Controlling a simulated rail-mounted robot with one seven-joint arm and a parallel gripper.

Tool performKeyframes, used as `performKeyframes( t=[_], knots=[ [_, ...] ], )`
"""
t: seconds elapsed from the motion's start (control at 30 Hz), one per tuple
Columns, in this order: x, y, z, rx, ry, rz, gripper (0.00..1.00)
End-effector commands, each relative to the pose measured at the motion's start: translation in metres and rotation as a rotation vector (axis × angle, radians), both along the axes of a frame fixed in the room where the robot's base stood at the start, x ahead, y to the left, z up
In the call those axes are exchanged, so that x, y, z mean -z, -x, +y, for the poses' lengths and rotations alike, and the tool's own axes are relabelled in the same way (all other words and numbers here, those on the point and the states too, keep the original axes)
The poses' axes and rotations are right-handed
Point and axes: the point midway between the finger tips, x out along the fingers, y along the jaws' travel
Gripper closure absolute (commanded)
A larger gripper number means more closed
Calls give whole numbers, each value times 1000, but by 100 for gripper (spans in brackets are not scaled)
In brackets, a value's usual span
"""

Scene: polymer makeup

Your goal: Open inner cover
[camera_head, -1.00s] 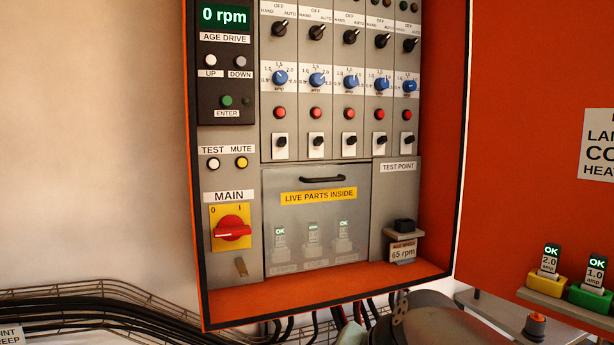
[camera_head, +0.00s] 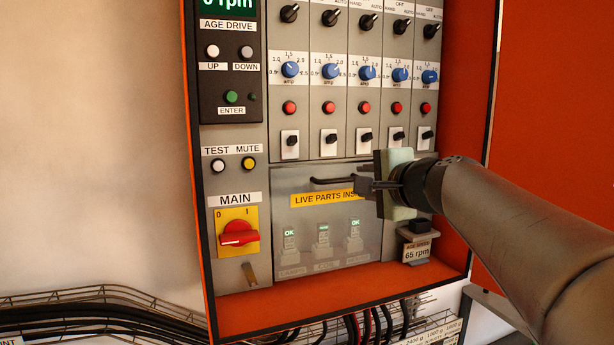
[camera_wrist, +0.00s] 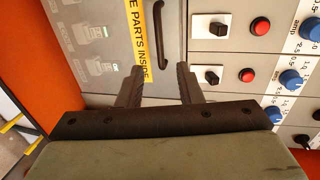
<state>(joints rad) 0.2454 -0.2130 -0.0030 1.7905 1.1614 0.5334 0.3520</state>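The inner cover (camera_head: 335,218) is a translucent grey panel low in the orange cabinet, with a yellow "LIVE PARTS INSIDE" label (camera_head: 318,199). It looks closed. Its dark bar handle (camera_head: 330,180) runs along the top edge; my gripper hides the right end in the head view. My gripper (camera_head: 362,185) is in front of the cover's upper right. In the wrist view its two fingers (camera_wrist: 160,72) are apart with nothing between them. No contact is visible.
Switches (camera_head: 290,144), red buttons (camera_head: 328,107) and blue dials (camera_head: 290,69) sit just above the cover. The red main switch (camera_head: 238,236) is to its left. The orange cabinet rim (camera_head: 340,300) projects below.

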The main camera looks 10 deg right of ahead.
Motion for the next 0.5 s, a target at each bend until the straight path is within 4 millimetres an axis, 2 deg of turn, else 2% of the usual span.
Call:
performKeyframes(
  t=[0.03,0.2,0.33,0.5],
  knots=[
    [2,-12,3,-2,-1,3,67],
    [9,-45,11,-1,0,4,67],
    [14,-64,16,-1,0,2,67],
    [17,-78,20,-1,0,1,67]
  ],
)
